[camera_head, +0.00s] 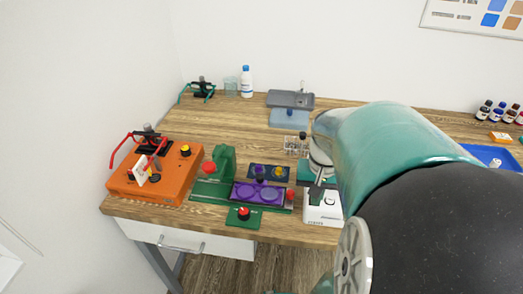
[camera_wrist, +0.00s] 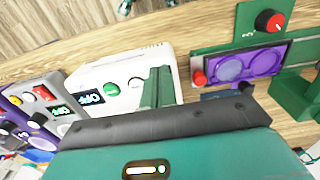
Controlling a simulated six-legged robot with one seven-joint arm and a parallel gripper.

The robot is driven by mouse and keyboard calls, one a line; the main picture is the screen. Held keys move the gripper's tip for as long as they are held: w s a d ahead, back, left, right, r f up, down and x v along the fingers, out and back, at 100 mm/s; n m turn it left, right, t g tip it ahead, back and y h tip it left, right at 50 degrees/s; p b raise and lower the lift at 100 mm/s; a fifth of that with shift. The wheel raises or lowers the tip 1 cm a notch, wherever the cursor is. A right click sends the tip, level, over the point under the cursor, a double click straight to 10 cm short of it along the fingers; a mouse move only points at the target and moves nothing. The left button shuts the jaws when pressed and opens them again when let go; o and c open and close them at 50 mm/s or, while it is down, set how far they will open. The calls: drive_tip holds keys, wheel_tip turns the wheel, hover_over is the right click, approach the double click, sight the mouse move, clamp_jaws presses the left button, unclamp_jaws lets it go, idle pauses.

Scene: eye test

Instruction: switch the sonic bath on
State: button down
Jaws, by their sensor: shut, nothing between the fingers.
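A white box (camera_head: 324,213) stands near the table's front edge, below my gripper (camera_head: 316,196). In the wrist view the white box (camera_wrist: 128,66) has a green round button (camera_wrist: 111,89), a pale round button (camera_wrist: 135,83) and a dark display (camera_wrist: 90,98) that seems to read OFF, upside down. No readable label shows which device is the sonic bath. My gripper's green fingers (camera_wrist: 158,86) are shut and empty, over or beside the white box's face, right of the buttons. I cannot tell if they touch it. In the head view my arm hides much of the right side.
A purple two-well unit (camera_head: 259,194) and a green panel with a red knob (camera_head: 243,214) stand left of the white box. An orange device (camera_head: 157,180) is farther left. A grey device (camera_wrist: 45,98) with another display stands beside the white box. Bare wood lies behind (camera_head: 220,125).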

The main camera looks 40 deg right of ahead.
drive_tip(key=shift+f, duration=0.1)
wheel_tip(320, 180, up, 7)
idle(1.0)
idle(0.4)
drive_tip(key=w+a+r+n+t, duration=0.1)
drive_tip(key=w+a+n+t, duration=0.1)
drive_tip(key=a, duration=0.6)
drive_tip(key=w+a+r+n+t, duration=0.1)
drive_tip(key=a+n, duration=0.3)
drive_tip(key=a, duration=0.4)
drive_tip(key=w+a+r+n+t, duration=0.1)
drive_tip(key=w+a+n+t, duration=0.1)
drive_tip(key=a, duration=0.7)
drive_tip(key=shift+w+r+n+t, duration=0.3)
drive_tip(key=shift+w+n, duration=0.6)
drive_tip(key=shift+w, duration=0.05)
drive_tip(key=shift+d, duration=0.25)
